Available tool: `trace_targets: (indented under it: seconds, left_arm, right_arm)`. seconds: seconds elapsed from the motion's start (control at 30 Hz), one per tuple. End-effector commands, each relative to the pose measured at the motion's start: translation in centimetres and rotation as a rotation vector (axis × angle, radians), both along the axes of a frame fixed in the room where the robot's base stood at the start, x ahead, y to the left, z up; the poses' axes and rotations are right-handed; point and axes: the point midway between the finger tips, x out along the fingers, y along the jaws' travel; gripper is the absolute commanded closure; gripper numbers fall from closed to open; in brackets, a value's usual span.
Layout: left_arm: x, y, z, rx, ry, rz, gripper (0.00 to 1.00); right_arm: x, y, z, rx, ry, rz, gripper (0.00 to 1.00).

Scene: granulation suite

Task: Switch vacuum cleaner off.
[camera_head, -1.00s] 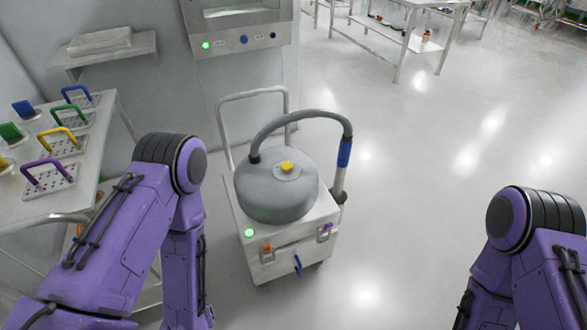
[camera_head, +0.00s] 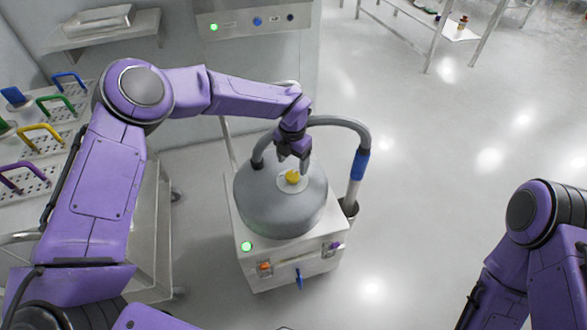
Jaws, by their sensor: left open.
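The vacuum cleaner (camera_head: 265,207) stands on the floor in the middle, a grey round drum on a white wheeled box. A yellow knob (camera_head: 293,176) sits on top of the drum. A green light (camera_head: 246,246) glows on the box's front left corner. An orange part (camera_head: 265,267) and a blue lever (camera_head: 299,279) are on its front. My left gripper (camera_head: 293,163) points down just above the yellow knob and is open; I cannot tell whether it touches the knob. My right arm shows at the lower right, but its gripper is out of view.
A grey hose arches behind the drum to a wand with a blue grip (camera_head: 360,163) at the right. A wall panel (camera_head: 240,20) is behind.

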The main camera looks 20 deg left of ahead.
Motion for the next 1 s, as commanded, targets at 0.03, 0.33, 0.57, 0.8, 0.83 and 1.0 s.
trace_targets:
  seconds: [0.03, 0.33, 0.57, 0.8, 0.83, 1.0]
  left_arm:
    - [-0.1, 0.0, -1.1, 0.001, 0.004, 0.001, 0.28]
    - [-0.1, 0.1, -4.8, 0.003, 0.001, 0.000, 0.28]
    - [-0.1, 0.1, -4.9, 0.003, 0.001, 0.001, 0.28]
    - [-0.1, 0.1, -4.8, 0.003, 0.001, 0.001, 0.84]
    - [-0.1, 0.1, -4.8, 0.003, 0.001, 0.001, 0.84]
    - [0.0, 0.2, -4.9, 0.002, 0.000, 0.016, 0.84]
  right_arm:
    - [0.0, 0.0, 0.1, 0.000, 0.000, 0.000, 0.43]
    - [0.1, 0.0, 0.3, 0.000, -0.002, 0.000, 0.43]
    - [0.0, 0.0, 0.2, 0.000, -0.002, 0.000, 0.43]
    - [0.1, 0.0, 0.2, 0.000, -0.002, 0.000, 0.43]
    - [0.1, 0.0, 0.2, 0.000, -0.002, 0.000, 0.43]
    - [0.1, 0.0, 0.1, 0.000, -0.001, 0.000, 0.43]
